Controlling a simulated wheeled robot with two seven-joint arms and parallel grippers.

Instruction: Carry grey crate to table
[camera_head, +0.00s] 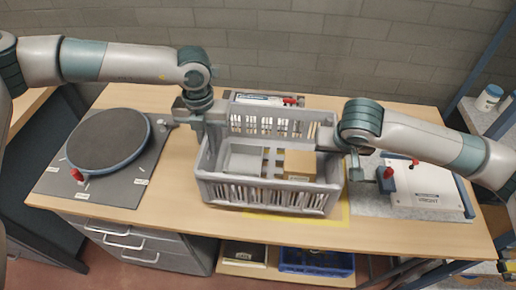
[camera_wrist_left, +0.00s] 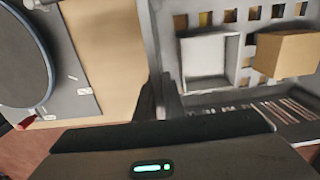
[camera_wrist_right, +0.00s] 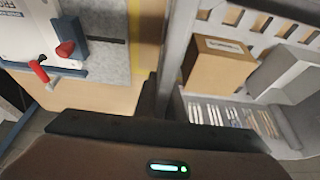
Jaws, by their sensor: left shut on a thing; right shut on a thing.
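The grey slatted crate (camera_head: 270,186) is level at the middle of the wooden table (camera_head: 175,190), over a yellow-marked area (camera_head: 320,220). I cannot tell whether its bottom touches the top. Inside are a small grey bin (camera_head: 242,160) and a brown cardboard box (camera_head: 299,165). My left gripper (camera_head: 207,125) is shut on the crate's left side wall. My right gripper (camera_head: 327,140) is shut on its right side wall. Both wrist views show the fingers at the wall, left (camera_wrist_left: 165,98) and right (camera_wrist_right: 158,98), with the fingertips partly hidden.
A round dark turntable on a grey plate (camera_head: 110,140) stands at the left. A white device with red handles (camera_head: 425,190) stands close at the right. Another flat device (camera_head: 265,99) lies behind the crate near the wall. A blue bin (camera_head: 315,262) is on the shelf below.

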